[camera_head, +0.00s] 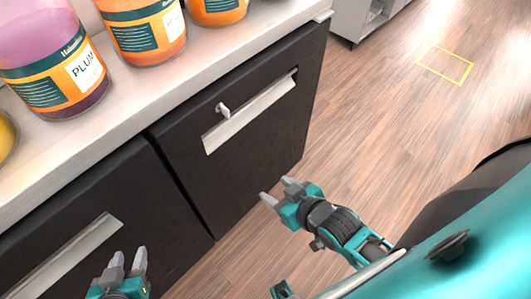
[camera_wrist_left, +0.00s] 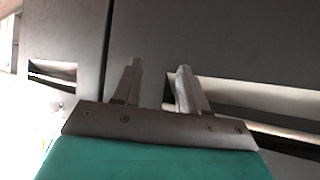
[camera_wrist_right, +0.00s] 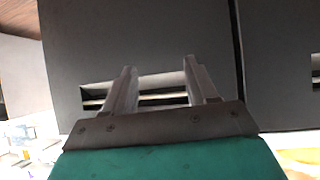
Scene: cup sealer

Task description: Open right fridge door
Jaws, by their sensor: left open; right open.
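The right fridge door (camera_head: 240,150) is a dark panel below the counter in the head view, and it looks shut. Its pale recessed handle (camera_head: 248,112) runs along the upper part, and it shows between and beside the fingers in the right wrist view (camera_wrist_right: 150,97). My right gripper (camera_head: 279,189) is open and empty, in front of the door's lower right side and apart from the handle. My left gripper (camera_head: 127,262) is open and empty, in front of the left fridge door (camera_head: 95,215), right of that door's handle (camera_head: 65,258).
The pale countertop (camera_head: 120,110) above the doors holds several jars, including a plum jar (camera_head: 60,90) and an orange one (camera_head: 145,35). A small grey knob-like piece (camera_head: 223,110) sits at the right door's handle. Wooden floor (camera_head: 390,120) is open to the right, with a yellow rectangle (camera_head: 445,66) marked on it.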

